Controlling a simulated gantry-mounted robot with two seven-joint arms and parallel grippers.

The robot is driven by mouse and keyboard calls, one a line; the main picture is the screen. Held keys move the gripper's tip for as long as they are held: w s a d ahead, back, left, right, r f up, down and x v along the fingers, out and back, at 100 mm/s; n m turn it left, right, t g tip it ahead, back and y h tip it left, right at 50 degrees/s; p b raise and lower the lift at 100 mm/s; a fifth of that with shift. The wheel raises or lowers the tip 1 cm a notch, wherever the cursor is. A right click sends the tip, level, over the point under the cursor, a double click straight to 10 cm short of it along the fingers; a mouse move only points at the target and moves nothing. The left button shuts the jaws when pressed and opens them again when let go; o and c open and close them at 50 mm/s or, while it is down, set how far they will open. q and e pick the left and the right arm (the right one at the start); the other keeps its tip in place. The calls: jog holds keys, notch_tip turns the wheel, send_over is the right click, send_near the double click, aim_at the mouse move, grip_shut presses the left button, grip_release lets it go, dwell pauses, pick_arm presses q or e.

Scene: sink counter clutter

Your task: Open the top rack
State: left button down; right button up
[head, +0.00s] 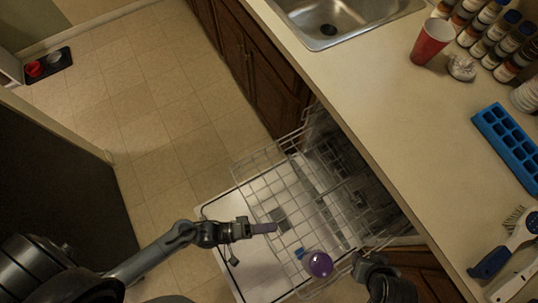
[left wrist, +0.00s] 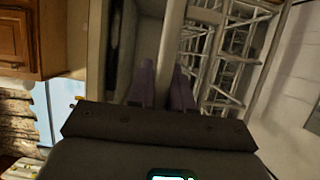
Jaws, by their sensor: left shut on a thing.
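The top rack (head: 268,149) is a white wire rack. It stands out from the dishwasher under the counter, above the lowered door (head: 217,209). My left gripper (head: 272,228) reaches in from the left at the rack's front side. In the left wrist view its two purplish fingers (left wrist: 166,88) are shut on a pale bar (left wrist: 173,40), seemingly the rack's front rail; wire mesh (left wrist: 226,60) lies to the right. My right gripper (head: 364,262) is dark and sits by the dishwasher's right side; its fingers are not clear.
A shiny purple round item (head: 320,264) and a small blue item (head: 300,253) show among the wires. The counter (head: 410,130) holds a red cup (head: 432,41), several bottles and a blue ice tray (head: 508,144). The tiled floor (head: 160,120) at left is mostly clear.

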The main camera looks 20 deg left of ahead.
pick_arm(q)
jog(key=c, duration=1.4)
grip_release()
jog(key=shift+s+r, duration=0.1)
jog(key=shift+s+a, duration=0.1)
jog(key=shift+a, duration=0.05)
jog(key=shift+s+a, duration=0.2)
jog(key=shift+a, duration=0.1)
jog(key=v, duration=1)
jog(key=shift+p, duration=0.3)
